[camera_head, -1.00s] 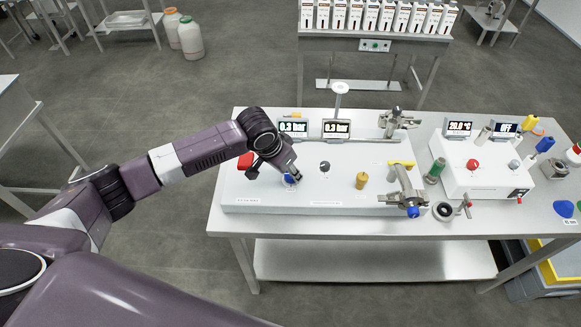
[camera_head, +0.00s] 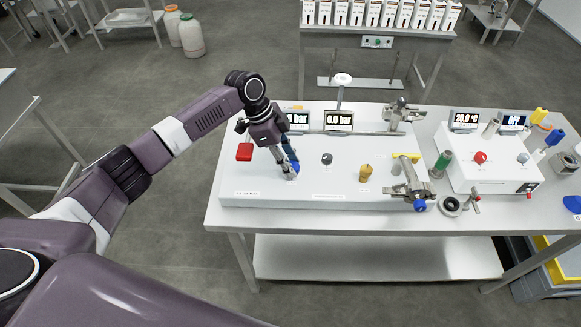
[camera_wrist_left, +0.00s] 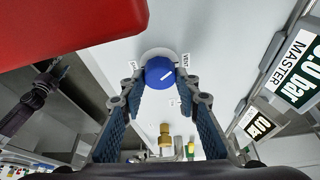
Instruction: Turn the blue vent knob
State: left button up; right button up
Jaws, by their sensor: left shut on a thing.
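The blue vent knob (camera_wrist_left: 160,73) sits on a pale round plate beside a label reading VENT in the left wrist view. A white line on its face slants up to the right. My left gripper (camera_wrist_left: 160,80) has its two blue-padded fingers on either side of the knob and is shut on it. In the head view, the left gripper (camera_head: 289,173) reaches down to the panel, and its fingers hide most of the knob. My right gripper is not in view.
The white panel (camera_head: 240,187) also carries a red block (camera_head: 244,152), a dark knob (camera_head: 327,158) and a yellow knob (camera_head: 365,173). A metal valve (camera_head: 413,183) is at right.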

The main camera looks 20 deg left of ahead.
pick_arm(q)
jog(key=m+g+b, duration=0.1)
jog(key=m+b, duration=0.1)
jog(key=m+g+b, duration=0.1)
jog(key=m+b, duration=0.1)
jog(key=m, duration=0.1)
jog(key=shift+w+f+b, duration=0.15)
jog(key=shift+w+b, duration=0.05)
jog(key=shift+b, duration=0.1)
jog(key=shift+m+g+y+b, duration=0.35)
jog(key=shift+m+b, duration=0.5)
jog(key=shift+m, duration=0.35)
jog(key=shift+r, duration=0.2)
jog(key=o, duration=1.1)
jog(key=shift+o, duration=0.2)
jog(key=v, duration=1.2)
jog(key=shift+w, duration=0.2)
jog(key=shift+s+a+f, duration=0.1)
jog(key=shift+f, duration=0.1)
